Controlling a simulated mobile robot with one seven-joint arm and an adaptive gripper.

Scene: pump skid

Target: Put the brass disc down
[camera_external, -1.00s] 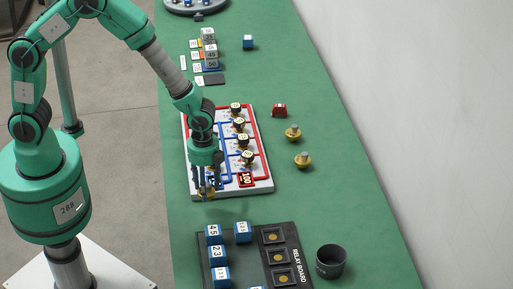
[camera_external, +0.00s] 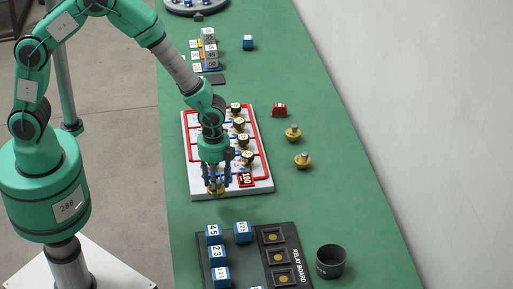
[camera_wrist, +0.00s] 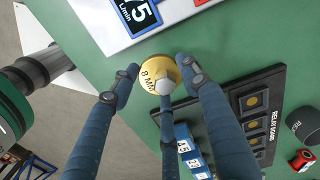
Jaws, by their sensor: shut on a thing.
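The dark relay board (camera_external: 290,232) with blue blocks and a dark cup (camera_external: 331,261) are in front. Table between the boards is clear.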

